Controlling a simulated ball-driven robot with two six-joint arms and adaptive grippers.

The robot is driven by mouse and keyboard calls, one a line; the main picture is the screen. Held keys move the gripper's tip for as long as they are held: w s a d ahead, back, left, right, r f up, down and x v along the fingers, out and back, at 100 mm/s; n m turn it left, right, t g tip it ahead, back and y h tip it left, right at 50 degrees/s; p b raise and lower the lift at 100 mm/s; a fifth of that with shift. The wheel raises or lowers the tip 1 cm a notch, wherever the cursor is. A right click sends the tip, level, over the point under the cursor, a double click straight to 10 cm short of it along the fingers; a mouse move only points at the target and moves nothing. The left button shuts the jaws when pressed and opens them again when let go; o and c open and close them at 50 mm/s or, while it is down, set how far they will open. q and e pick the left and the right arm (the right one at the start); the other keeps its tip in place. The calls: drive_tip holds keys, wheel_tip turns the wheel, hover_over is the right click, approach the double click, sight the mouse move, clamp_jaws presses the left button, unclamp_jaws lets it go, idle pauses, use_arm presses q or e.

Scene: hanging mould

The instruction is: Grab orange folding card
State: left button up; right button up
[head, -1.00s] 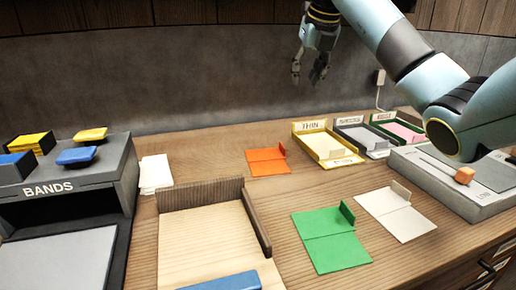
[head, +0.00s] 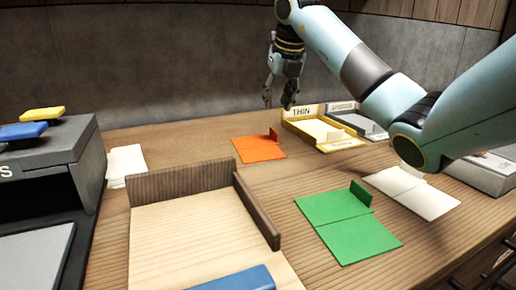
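The orange folding card (head: 259,148) lies on the wooden table left of the yellow THIN tray, with a small upright flap at its right edge. My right gripper (head: 277,102) hangs above and behind the card in the picture, fingers pointing down. Its fingertips are spread apart with nothing between them. It is clear of the card. My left gripper is not in view.
A green folding card (head: 345,225) and a white one (head: 415,192) lie nearer. The yellow THIN tray (head: 337,147) and a grey tray (head: 378,134) stand right. A wooden tray (head: 180,187) is in front. White paper (head: 126,162) lies left.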

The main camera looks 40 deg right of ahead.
sight(254, 141)
drive_tip(key=x, duration=0.4)
drive_tip(key=b+x, duration=0.1)
drive_tip(key=x, duration=0.4)
drive_tip(key=shift+s+d+f+b, duration=0.1)
drive_tip(key=shift+s+d+b, duration=0.1)
drive_tip(key=shift+b, duration=0.2)
drive_tip(key=shift+w+f, duration=0.1)
drive_tip(key=shift+f, duration=0.05)
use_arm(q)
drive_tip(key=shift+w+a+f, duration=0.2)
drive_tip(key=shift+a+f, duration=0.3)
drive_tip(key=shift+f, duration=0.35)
use_arm(e)
clamp_jaws()
